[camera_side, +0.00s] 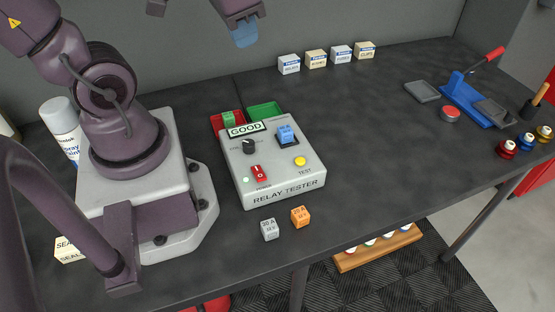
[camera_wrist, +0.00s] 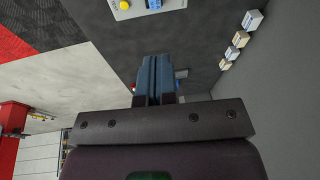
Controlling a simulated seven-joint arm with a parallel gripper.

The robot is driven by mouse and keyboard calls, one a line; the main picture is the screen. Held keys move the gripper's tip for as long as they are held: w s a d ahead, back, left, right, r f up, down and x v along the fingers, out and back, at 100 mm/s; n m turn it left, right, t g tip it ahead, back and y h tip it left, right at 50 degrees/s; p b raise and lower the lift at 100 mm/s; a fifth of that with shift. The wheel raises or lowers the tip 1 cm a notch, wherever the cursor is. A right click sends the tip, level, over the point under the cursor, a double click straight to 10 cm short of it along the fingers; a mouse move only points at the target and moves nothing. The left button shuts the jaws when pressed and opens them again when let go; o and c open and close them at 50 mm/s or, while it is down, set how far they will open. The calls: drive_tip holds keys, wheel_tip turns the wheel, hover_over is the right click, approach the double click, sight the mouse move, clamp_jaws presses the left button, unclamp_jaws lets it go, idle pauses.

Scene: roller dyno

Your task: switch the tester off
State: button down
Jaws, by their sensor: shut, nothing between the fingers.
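The relay tester (camera_side: 272,184) is a pale grey box on the dark table. Its red power switch (camera_side: 259,173) is at the front left, with a small pale green lamp (camera_side: 246,180) beside it. A yellow test button (camera_side: 300,161), a black knob (camera_side: 250,146) and a blue relay in its socket (camera_side: 286,135) are also on top. A sign reading GOOD (camera_side: 244,129) stands at its back edge. My gripper (camera_side: 246,38) is shut and empty, high above the table behind the tester. In the wrist view its fingers (camera_wrist: 154,62) are together; part of the tester (camera_wrist: 128,8) shows at the top.
Red (camera_side: 222,122) and green (camera_side: 264,111) bins stand behind the tester, the red one holding a green block. A grey relay (camera_side: 269,229) and an orange relay (camera_side: 300,216) lie in front. Several small boxes (camera_side: 316,59) line the back. A blue lever press (camera_side: 468,96) stands right.

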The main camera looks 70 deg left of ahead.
wheel_tip(320, 180, down, 6)
drive_tip(key=m+g, duration=0.4)
drive_tip(key=m, duration=0.1)
drive_tip(key=m+g+h, duration=0.2)
drive_tip(key=m+h, duration=0.1)
drive_tip(key=m, duration=2.5)
hover_over(265, 178)
drive_tip(key=w+a, duration=0.2)
drive_tip(key=w, duration=0.2)
wheel_tip(265, 178, down, 4)
drive_tip(key=m, duration=0.3)
drive_tip(key=shift+s+d+r+m+y, duration=0.2)
drive_tip(key=shift+m+y, duration=0.1)
drive_tip(key=shift+m, duration=0.1)
drive_tip(key=x, duration=0.8)
drive_tip(key=w+x, duration=0.1)
drive_tip(key=x, duration=0.4)
drive_tip(key=shift+d+f, duration=0.1)
drive_tip(key=shift+d, duration=0.05)
drive_tip(key=shift+f, duration=0.45)
drive_tip(key=shift+d, duration=0.1)
